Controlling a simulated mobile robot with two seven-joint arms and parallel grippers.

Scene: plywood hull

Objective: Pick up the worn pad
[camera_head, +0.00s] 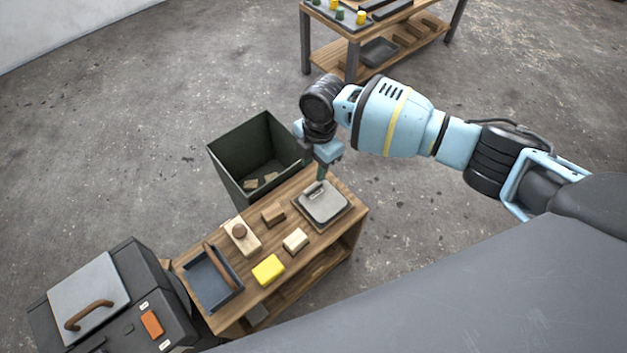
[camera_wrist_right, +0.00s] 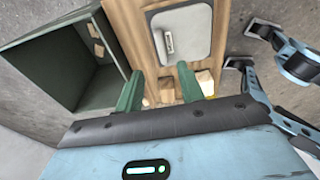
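None of the items is clearly marked as the worn pad. On the small wooden bench are a brown block (camera_head: 273,213), a cream block (camera_head: 294,240) and a yellow block (camera_head: 267,269). A pale block with a round brown knob (camera_head: 240,235) lies left of them. My right gripper (camera_head: 321,174) is above the bench's far end, by a grey square lidded box (camera_head: 323,204). In the right wrist view its green fingers (camera_wrist_right: 160,88) are apart, with nothing held. Small blocks show beyond and between them, partly hidden. My left gripper is out of view.
A dark green bin (camera_head: 250,160) with a few small tan pieces stands beside the bench. A dark tray (camera_head: 212,278) sits at the bench's near left end. A black case (camera_head: 110,290) stands at lower left. Another table (camera_head: 375,40) is at the back. Open floor surrounds them.

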